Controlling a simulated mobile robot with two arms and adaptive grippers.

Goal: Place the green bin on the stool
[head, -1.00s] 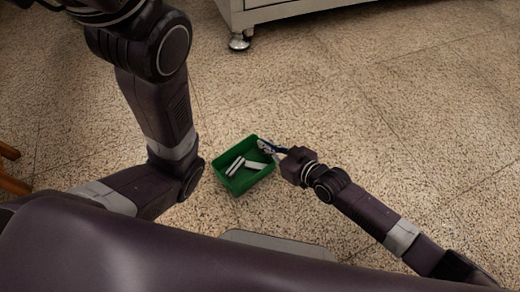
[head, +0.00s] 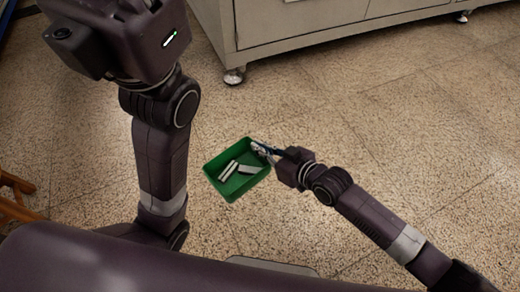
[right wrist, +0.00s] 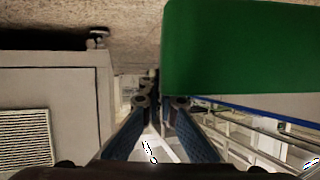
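The green bin (head: 211,173) is an open box with several light bars lying inside, low in the middle of the head view. My right gripper (head: 265,151) is at the bin's upper right corner, shut on its rim. In the right wrist view, the bin's green wall (right wrist: 240,45) fills the upper right, its edge between the fingertips (right wrist: 160,101). Brown wooden legs (head: 14,205) show at the left edge of the head view; they may belong to the stool, whose seat I cannot see. My left arm is at the left; its fingers are not visible.
A grey cabinet (head: 290,25) on feet stands at the top of the head view and at the left of the right wrist view (right wrist: 75,95). Speckled floor (head: 400,140) is clear at the right and between the bin and the cabinet.

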